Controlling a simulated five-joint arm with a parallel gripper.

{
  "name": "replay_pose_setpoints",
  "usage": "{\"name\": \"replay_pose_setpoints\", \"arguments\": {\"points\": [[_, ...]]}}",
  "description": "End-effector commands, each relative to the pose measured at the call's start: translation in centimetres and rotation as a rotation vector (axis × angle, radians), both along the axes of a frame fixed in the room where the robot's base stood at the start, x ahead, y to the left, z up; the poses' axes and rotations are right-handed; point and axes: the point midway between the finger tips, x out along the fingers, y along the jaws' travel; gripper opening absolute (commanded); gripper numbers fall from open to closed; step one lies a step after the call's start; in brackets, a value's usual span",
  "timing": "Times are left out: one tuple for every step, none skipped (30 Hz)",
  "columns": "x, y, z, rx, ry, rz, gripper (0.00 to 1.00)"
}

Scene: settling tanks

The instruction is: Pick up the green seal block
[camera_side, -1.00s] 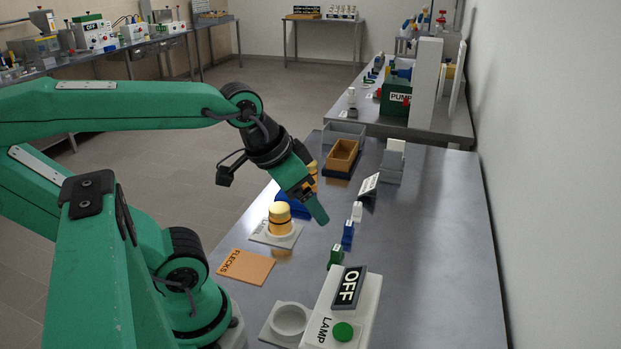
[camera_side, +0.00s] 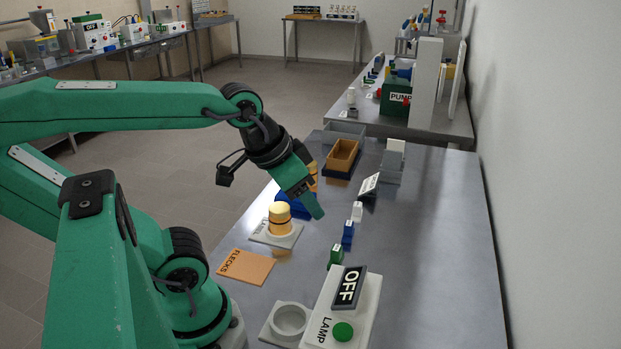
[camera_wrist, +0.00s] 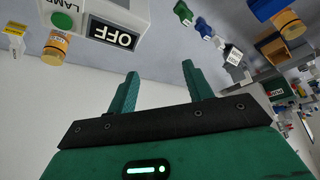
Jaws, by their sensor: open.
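The green seal block (camera_side: 335,256) stands on the steel bench just behind the lamp box in the side view. It also shows at the top of the wrist view (camera_wrist: 182,12), beyond my fingers. A blue block (camera_side: 347,232) and a white block (camera_side: 357,211) stand in a row behind it. My gripper (camera_side: 318,212) is above the bench, up and to the left of the green block in the side view, and apart from it. In the wrist view its two fingers (camera_wrist: 160,70) are spread with nothing between them.
The lamp box (camera_side: 357,308) with its OFF sign stands in front of the green block. A white ring holder (camera_side: 289,320), an orange FLECKS card (camera_side: 246,266) and an amber jar (camera_side: 279,219) on a pale base are to the left. The bench's right side is clear.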

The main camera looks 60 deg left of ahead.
Motion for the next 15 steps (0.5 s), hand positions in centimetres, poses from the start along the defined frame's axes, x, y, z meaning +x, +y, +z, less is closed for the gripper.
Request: {"name": "replay_pose_setpoints", "arguments": {"points": [[0.0,0.0,0.0,0.0,0.001,0.001,0.51],[0.1,0.0,0.0,-0.001,0.002,0.002,0.51],[0.1,0.0,0.0,-0.001,0.004,0.005,0.51],[0.2,0.1,-0.1,-0.003,0.006,0.008,0.51],[0.3,0.1,-0.1,-0.004,0.009,0.012,0.51],[0.4,0.1,-0.2,-0.007,0.015,0.019,0.51],[0.6,0.2,-0.3,-0.009,0.02,0.025,0.51],[0.8,0.3,-0.4,-0.011,0.026,0.033,0.51],[1.0,0.4,-0.5,-0.015,0.035,0.044,0.51],[1.2,0.4,-0.7,-0.019,0.043,0.054,0.51],[1.5,0.5,-0.8,-0.023,0.052,0.066,0.51],[1.9,0.7,-1.0,-0.028,0.064,0.082,0.51],[2.2,0.8,-1.2,-0.033,0.074,0.096,0.51],[2.5,0.9,-1.4,-0.038,0.084,0.11,0.51],[3.0,1.1,-1.8,-0.044,0.099,0.131,0.51]]}}
